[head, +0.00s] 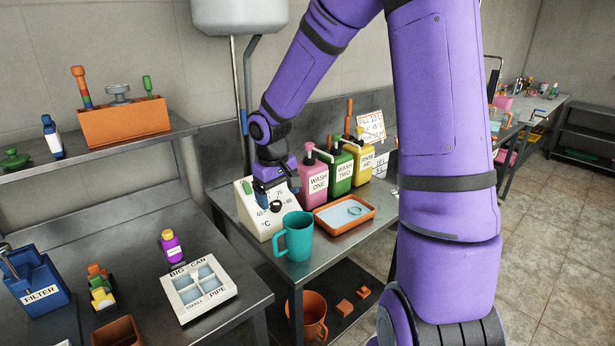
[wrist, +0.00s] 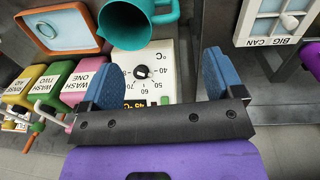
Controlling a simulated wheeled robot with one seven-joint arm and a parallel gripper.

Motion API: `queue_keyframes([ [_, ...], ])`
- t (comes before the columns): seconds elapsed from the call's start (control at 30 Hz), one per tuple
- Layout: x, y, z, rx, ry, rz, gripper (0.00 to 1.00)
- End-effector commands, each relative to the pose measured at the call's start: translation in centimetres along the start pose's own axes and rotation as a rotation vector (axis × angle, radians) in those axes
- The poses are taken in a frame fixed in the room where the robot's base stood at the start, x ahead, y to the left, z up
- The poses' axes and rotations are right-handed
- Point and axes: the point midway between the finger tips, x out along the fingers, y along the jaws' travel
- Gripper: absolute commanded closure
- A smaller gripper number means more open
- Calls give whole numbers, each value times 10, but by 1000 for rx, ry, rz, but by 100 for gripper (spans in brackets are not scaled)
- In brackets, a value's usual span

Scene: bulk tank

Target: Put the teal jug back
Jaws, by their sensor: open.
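The teal jug (head: 297,238) stands upright near the front edge of the steel bench, in front of the white dial unit, with its handle to the left. In the wrist view the jug (wrist: 138,22) is at the top centre, beyond the fingertips, and its open mouth shows. My gripper (head: 266,192) is at the white dial unit (head: 247,222), behind the jug and apart from it. In the wrist view my gripper (wrist: 158,75) has its two blue fingers spread wide with nothing held; the dial unit (wrist: 165,55) shows between them.
An orange-rimmed tray (head: 345,228) lies right of the jug. Pink (head: 313,180), green and yellow labelled bottles stand behind it. A white divided box (head: 198,288) is on the left bench, across a gap. An orange jug (head: 313,315) and blocks sit on the lower shelf.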

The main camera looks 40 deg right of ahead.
Motion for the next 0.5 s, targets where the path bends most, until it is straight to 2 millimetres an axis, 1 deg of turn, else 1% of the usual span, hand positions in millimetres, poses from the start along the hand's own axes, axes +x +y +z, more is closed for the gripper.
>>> queue_keyframes([
  [0.03,-15,-3,6,-2,13,26,13],
  [0.2,-62,-11,34,8,56,90,13],
  [0.37,-102,-19,65,26,108,126,13],
  [0.5,-135,-28,94,41,165,136,13],
])
